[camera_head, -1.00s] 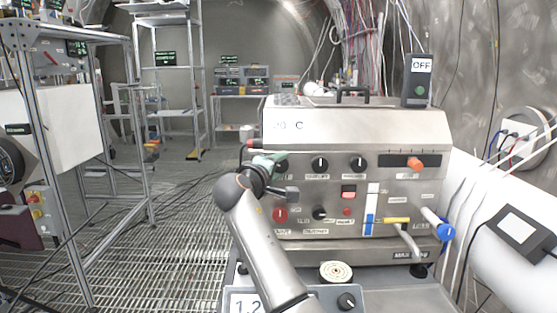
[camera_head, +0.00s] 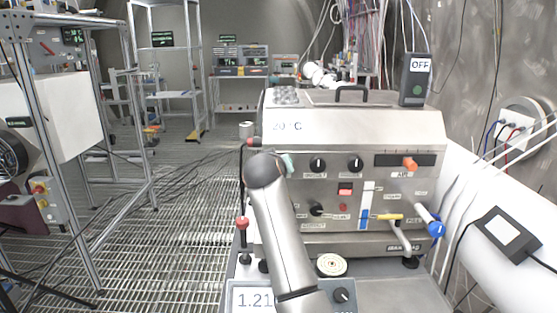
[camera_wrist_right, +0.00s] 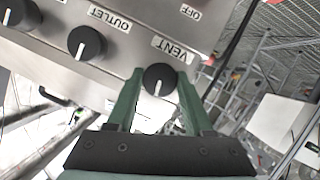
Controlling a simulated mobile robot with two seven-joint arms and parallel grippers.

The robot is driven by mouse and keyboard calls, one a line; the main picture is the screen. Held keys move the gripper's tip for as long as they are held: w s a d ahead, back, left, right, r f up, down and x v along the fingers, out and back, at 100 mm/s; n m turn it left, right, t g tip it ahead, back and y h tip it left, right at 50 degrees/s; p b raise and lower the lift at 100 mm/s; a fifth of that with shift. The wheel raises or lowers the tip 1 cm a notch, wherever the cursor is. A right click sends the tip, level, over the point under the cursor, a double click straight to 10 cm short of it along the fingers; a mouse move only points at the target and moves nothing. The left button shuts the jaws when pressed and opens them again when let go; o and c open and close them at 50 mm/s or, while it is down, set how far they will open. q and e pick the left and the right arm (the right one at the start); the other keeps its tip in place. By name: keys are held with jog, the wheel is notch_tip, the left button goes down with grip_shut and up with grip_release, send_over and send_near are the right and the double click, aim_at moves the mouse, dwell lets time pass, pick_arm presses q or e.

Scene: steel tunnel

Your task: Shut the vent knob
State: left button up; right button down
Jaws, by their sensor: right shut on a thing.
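The vent knob (camera_wrist_right: 160,79) is a round black knob with a white pointer line, under a VENT label on the steel panel, in the right wrist view. The line runs down the picture, away from the label. My right gripper (camera_wrist_right: 160,74) has green fingers on both sides of the knob and is shut on it. In the head view my right arm covers the knob and most of the gripper; a bit of green finger shows at the wrist's right edge. My left gripper is in neither view now.
The steel machine (camera_head: 350,125) carries an outlet knob (camera_wrist_right: 86,42), other dials, an orange slider (camera_head: 410,163) and a blue-ended handle (camera_head: 436,228). A red-topped lever (camera_head: 242,223) stands left of my arm. A white pipe (camera_head: 490,220) runs at right.

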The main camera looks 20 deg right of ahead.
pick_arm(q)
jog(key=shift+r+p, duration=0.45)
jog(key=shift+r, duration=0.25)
pick_arm(e)
jog(key=shift+m+y, duration=0.5)
jog(key=shift+m, duration=0.1)
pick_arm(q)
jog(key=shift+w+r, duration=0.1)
pick_arm(e)
jog(key=shift+c, duration=1.5)
grip_release()
